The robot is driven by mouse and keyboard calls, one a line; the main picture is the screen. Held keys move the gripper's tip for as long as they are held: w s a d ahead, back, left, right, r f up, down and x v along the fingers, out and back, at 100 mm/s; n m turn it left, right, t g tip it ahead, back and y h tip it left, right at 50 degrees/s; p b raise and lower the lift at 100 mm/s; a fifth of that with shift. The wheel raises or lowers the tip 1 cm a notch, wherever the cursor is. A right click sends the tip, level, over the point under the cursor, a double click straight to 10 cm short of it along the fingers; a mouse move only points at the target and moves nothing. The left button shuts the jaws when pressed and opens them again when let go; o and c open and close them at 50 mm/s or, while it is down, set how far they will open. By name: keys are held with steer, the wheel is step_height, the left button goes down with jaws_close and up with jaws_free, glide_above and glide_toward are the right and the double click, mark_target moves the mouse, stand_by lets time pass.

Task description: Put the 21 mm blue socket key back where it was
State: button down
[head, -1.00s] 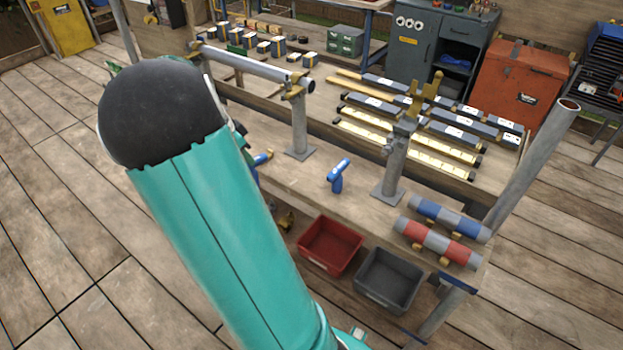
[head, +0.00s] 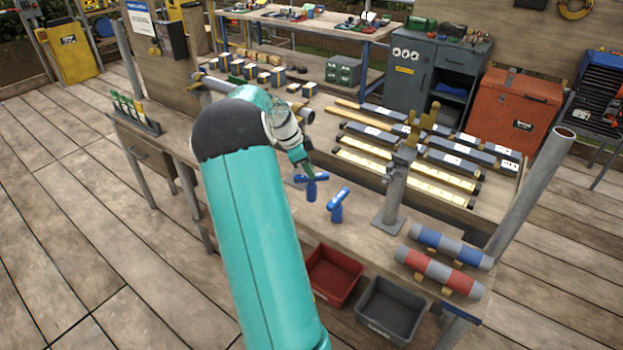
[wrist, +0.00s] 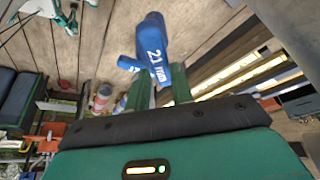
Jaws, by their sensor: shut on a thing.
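The blue socket key (wrist: 154,40) marked "21 mm" is held between the green fingertips of my gripper (wrist: 160,92) in the wrist view. In the head view, my gripper (head: 304,164) is over the bench (head: 275,208), shut on this blue key (head: 311,185). The key has a T shape with a short crossbar. A second similar blue key (head: 338,205) stands upright on the bench just to the right; its marking is too small to read. Whether the held key touches the bench is not clear. My arm hides part of the bench at left.
A grey post stand (head: 396,190) with a brass top is right of the second key. Red-grey and blue-grey cylinders (head: 440,271) lie at the right end. A red bin (head: 335,275) and a grey bin (head: 391,308) sit below. Long strips (head: 425,157) lie behind.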

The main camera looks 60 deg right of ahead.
mark_target(312, 187)
steer(key=shift+d+f, duration=0.85)
steer(key=shift+f, duration=0.2)
steer(key=shift+d+f, duration=0.15)
steer(key=shift+f, duration=0.7)
steer(key=shift+d+f, duration=0.1)
steer(key=shift+f, duration=0.85)
steer(key=c, duration=1.2)
jaws_free()
